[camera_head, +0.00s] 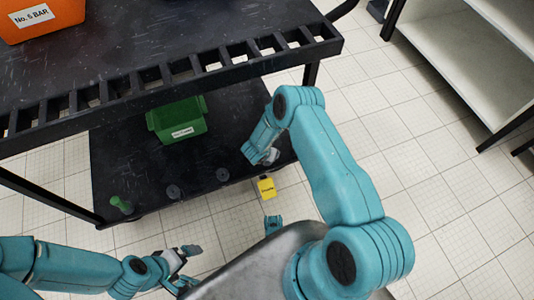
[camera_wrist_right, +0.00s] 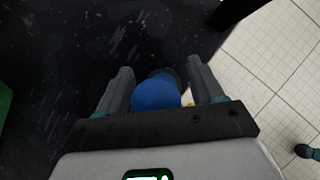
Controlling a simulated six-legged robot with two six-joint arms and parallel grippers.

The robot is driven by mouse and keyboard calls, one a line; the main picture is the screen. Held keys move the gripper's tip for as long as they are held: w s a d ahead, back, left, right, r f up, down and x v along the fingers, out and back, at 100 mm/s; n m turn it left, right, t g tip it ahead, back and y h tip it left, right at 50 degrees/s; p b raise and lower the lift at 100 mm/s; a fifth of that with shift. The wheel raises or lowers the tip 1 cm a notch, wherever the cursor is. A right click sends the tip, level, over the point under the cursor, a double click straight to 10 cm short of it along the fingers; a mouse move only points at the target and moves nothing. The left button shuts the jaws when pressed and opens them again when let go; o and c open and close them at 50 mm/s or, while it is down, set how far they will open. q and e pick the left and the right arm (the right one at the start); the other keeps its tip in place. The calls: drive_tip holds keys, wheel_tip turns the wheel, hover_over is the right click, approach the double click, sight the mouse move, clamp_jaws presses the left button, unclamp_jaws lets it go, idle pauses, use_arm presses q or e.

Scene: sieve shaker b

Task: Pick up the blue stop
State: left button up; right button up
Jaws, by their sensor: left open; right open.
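The blue stop (camera_wrist_right: 157,93) has a rounded blue body and shows in the right wrist view, between the two fingers of my right gripper (camera_wrist_right: 159,70). The fingers are open, one on each side of it; whether they touch it I cannot tell. Its lower part is hidden by the gripper body. In the head view my right gripper (camera_head: 270,156) is over the right end of the cart's lower shelf (camera_head: 140,172), and I cannot make out the blue stop there. My left gripper (camera_head: 194,265) is open and empty, in front of the shelf at the lower left.
A green bin (camera_head: 178,120) stands on the lower shelf. A green piece (camera_head: 121,204) and two dark pieces (camera_head: 173,192) (camera_head: 222,175) are near its front edge. A yellow labelled block (camera_head: 266,188) is close to my right gripper. The slotted upper deck (camera_head: 150,60) overhangs behind.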

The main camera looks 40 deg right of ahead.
drive_tip(key=c, duration=1.1)
